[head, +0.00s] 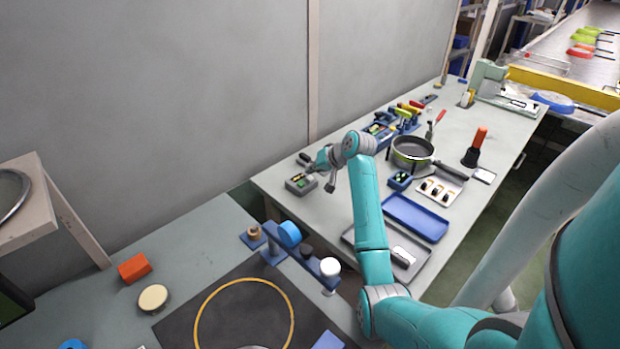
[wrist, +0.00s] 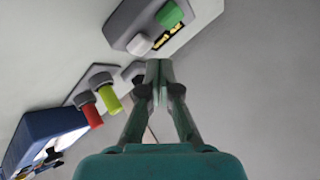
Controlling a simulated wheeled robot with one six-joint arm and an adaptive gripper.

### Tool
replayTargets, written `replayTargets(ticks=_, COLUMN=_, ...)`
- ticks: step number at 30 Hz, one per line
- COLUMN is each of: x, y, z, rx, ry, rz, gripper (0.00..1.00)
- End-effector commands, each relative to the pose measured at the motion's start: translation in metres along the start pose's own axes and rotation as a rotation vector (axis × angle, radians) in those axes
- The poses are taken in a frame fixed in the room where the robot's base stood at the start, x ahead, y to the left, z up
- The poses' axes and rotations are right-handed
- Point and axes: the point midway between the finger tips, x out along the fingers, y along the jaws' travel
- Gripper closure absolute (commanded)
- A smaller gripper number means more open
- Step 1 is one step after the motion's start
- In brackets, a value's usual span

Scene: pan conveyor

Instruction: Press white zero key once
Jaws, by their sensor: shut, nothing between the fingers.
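A small grey key box (head: 300,186) sits on the far bench at its left corner. In the wrist view the box (wrist: 122,27) carries a white key (wrist: 140,44) and a larger green key (wrist: 169,14), with a dark label with yellow lettering beside them. My gripper (wrist: 158,68) is shut and empty. Its fingertips show just below and right of the white key in the wrist view; I cannot tell the gap to the key. In the head view my gripper (head: 314,168) is over the box's right side, and the white key is too small to make out.
Red (wrist: 92,115) and yellow-green (wrist: 111,101) handles stand near the box in the wrist view, with a blue box (wrist: 35,130) farther left. On the bench are a pan (head: 413,151) and a blue tray (head: 415,217). The wall (head: 240,80) rises close behind.

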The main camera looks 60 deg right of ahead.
Motion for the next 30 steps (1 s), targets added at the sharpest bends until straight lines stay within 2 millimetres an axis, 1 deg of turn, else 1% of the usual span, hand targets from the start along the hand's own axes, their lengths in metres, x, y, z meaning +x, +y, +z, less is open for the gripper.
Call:
replayTargets(ticks=14, x=0.0055, y=0.0041, z=0.004, rx=0.0, ry=0.0, rz=0.0, gripper=1.0)
replayTargets(ticks=30, x=0.0067, y=0.005, z=0.005, rx=0.0, ry=0.0, rz=0.0, gripper=1.0)
